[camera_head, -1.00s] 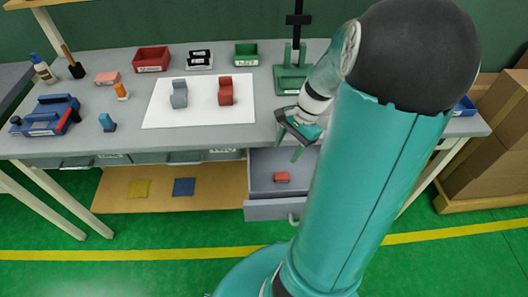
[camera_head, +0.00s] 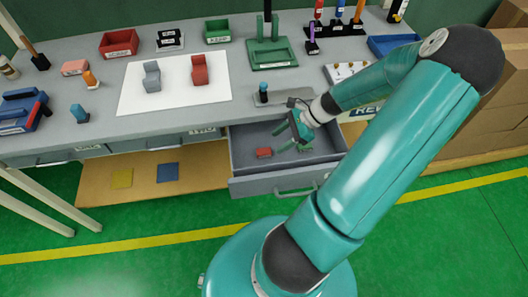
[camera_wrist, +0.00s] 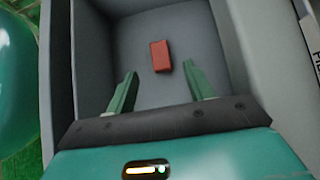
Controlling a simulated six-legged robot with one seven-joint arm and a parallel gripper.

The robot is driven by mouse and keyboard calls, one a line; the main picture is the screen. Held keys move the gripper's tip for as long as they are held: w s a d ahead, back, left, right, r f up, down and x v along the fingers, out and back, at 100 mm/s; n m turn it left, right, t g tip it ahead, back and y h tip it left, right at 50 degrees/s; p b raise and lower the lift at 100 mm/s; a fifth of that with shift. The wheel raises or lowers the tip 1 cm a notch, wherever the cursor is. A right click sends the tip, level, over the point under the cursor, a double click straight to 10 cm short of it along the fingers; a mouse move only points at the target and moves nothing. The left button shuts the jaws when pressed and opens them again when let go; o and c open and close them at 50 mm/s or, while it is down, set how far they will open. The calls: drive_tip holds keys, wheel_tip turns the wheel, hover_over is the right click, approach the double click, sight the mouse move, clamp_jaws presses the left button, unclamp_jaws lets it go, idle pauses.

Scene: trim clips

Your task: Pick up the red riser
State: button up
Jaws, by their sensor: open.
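The red riser, seen as a small red block (camera_head: 264,152), lies on the floor of the open grey drawer (camera_head: 270,185). In the wrist view the red block (camera_wrist: 160,56) lies slightly tilted on the drawer floor, just beyond my fingertips and roughly between their lines. My gripper (camera_head: 279,138) is over the drawer, to the right of the block in the head view. Its two green fingers are apart and empty in the wrist view (camera_wrist: 160,72). Nothing hides the block.
The drawer walls (camera_wrist: 60,60) stand close on both sides of my gripper. Above is the bench with a white sheet (camera_head: 175,100) bearing a grey piece (camera_head: 152,77) and a larger red piece (camera_head: 200,72). A grey plate (camera_head: 280,96) lies near the bench's edge above the drawer.

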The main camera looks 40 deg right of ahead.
sight(263, 151)
drive_tip(key=x, duration=0.6)
drive_tip(key=shift+a+f, duration=0.15)
drive_tip(key=c, duration=1)
drive_tip(key=shift+c, duration=0.2)
drive_tip(key=shift+w, duration=0.15)
